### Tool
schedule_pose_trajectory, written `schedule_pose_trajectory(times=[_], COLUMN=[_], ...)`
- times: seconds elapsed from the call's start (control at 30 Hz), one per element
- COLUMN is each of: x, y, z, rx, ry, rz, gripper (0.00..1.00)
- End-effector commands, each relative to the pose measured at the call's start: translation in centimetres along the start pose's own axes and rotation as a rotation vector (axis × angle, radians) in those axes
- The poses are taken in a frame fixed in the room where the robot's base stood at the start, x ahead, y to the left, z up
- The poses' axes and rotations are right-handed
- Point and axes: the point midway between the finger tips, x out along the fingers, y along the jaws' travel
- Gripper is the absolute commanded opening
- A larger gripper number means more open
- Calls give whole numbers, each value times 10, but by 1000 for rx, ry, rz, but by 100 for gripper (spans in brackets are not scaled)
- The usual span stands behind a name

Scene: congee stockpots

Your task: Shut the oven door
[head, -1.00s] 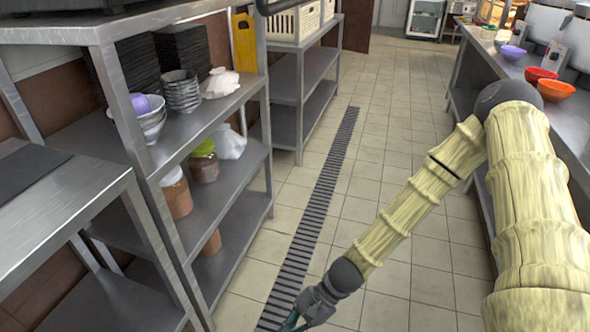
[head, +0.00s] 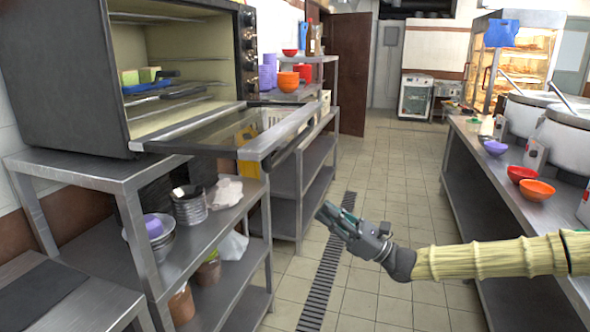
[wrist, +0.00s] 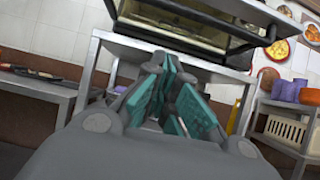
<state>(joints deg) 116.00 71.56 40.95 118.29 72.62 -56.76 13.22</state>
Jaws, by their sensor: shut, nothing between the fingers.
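The oven (head: 185,50) stands on a metal shelf unit at the left in the head view. Its door (head: 228,134) is open, folded down to about level, with a glass pane and a long front bar.
The shelf unit (head: 105,172) under the oven holds bowls and jars. A second shelf unit (head: 318,150) stands behind it. A counter (head: 530,205) with bowls and large pots runs along the right. The tiled aisle (head: 390,160) between them is clear.

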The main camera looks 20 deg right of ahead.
Motion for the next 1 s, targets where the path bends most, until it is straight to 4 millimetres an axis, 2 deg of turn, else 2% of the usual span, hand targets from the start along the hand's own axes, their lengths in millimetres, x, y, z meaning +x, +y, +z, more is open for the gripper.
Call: schedule_pose_trajectory(times=[0.1,0.27,0.8,1.0], x=[2,18,104,119], y=[-6,-5,-6,-6], z=[11,11,13,34], rx=[-2,-1,-1,-3], ry=[-24,-23,-22,-23], rz=[-12,-11,-9,-11], gripper=[0,0,0,0])
